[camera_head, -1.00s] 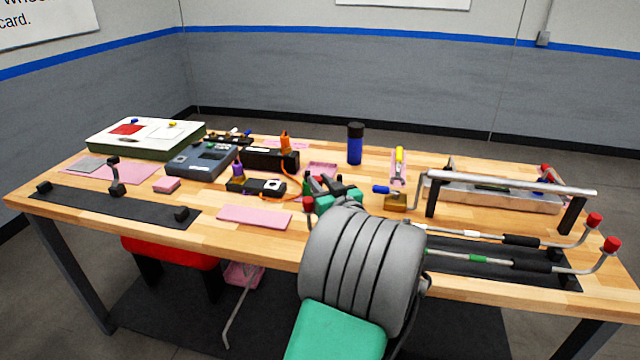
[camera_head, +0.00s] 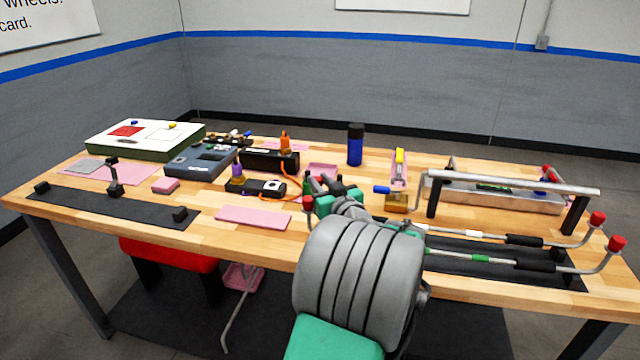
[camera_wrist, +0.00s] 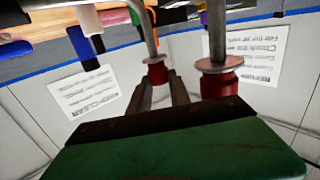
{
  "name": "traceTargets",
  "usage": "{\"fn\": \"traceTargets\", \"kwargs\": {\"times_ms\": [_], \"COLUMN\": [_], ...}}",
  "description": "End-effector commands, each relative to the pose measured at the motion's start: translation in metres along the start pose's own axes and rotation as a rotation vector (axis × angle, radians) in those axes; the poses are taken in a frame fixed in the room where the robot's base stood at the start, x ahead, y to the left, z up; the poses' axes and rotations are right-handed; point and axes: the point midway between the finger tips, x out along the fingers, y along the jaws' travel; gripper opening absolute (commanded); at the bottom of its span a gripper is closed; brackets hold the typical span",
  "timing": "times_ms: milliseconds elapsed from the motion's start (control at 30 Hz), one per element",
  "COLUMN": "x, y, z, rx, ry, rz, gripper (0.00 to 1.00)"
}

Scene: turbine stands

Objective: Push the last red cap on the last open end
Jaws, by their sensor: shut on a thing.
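In the wrist view my gripper (camera_wrist: 158,82) is shut on a red cap (camera_wrist: 157,72), with one finger on each side. The cap sits at the end of a bent metal tube (camera_wrist: 143,22), against its collar; I cannot tell how far on it is. A second red cap (camera_wrist: 219,84) is on the neighbouring tube end (camera_wrist: 217,35), just to the right. In the head view two red caps (camera_head: 597,218) (camera_head: 614,244) are on the right tube ends, and one red cap (camera_head: 308,203) shows left of my arm. My arm hides the other left end.
A metal handle rail (camera_head: 515,183) stands behind the tubes. A padlock (camera_head: 396,202), a blue bottle (camera_head: 355,145) and black devices (camera_head: 270,159) are behind my gripper. A pink pad (camera_head: 254,216) lies to the left, with bare wood around it.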

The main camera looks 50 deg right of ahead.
Motion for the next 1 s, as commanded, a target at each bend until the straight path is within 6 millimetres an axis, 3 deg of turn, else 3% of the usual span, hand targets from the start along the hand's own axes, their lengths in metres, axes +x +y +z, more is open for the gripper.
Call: {"fn": "traceTargets", "kwargs": {"times_ms": [33,333,667,767,1000], "x": [-0.001,-0.001,0.000,0.000,0.000], "y": [-0.001,-0.001,-0.001,-0.002,-0.002], "z": [0.015,0.009,0.006,0.006,0.005], "rx": [0.015,0.009,0.006,0.006,0.006], "ry": [-0.026,-0.016,-0.011,-0.010,-0.009], "rz": [-0.001,-0.001,-0.002,-0.002,-0.004], "gripper": [0.24,0.49,0.47,0.55,0.56]}}
